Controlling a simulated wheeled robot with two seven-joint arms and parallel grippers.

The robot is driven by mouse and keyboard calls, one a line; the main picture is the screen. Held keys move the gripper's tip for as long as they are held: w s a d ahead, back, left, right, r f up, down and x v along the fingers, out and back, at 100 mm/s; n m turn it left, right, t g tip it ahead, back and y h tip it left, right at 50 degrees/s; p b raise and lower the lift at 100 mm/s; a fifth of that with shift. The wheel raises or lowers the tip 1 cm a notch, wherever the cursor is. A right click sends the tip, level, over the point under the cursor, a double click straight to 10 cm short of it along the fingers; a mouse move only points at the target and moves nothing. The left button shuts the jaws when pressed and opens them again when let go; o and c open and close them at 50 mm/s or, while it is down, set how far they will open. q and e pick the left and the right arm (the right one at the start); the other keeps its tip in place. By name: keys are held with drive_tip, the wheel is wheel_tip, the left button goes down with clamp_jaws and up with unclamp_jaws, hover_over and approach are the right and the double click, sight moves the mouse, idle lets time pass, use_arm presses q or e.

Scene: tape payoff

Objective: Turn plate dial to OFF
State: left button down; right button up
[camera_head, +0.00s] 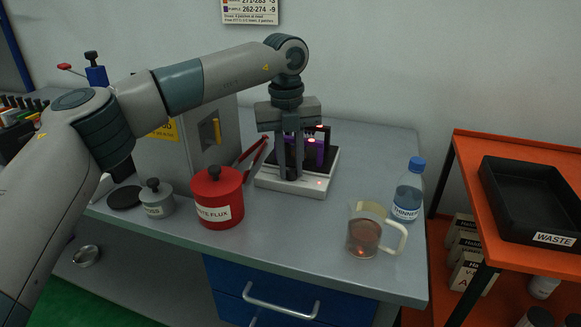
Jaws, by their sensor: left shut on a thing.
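The hot plate (262,181) is a white, low box with a dark top, standing on the grey bench near the wall. A red light (319,183) glows on its front right part. My left gripper (292,176) points straight down at the plate's front, its fingers shut on the plate dial. The fingers hide the dial, so its setting cannot be read. A dark and purple rack-like item (315,150) with red-glowing spots stands on the plate behind the fingers. My right gripper is not in view.
A beaker of brownish liquid (364,238) and a thinner bottle (408,190) stand right. A black waste tray (525,195) sits on the orange shelf.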

use_arm(q)
drive_tip(key=shift+r+n, duration=0.1)
drive_tip(key=shift+n, duration=0.5)
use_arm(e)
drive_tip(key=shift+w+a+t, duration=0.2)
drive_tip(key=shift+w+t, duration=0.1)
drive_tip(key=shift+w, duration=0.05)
use_arm(q)
drive_tip(key=c, duration=1.9)
unclamp_jaws()
drive_tip(key=shift+o, duration=0.2)
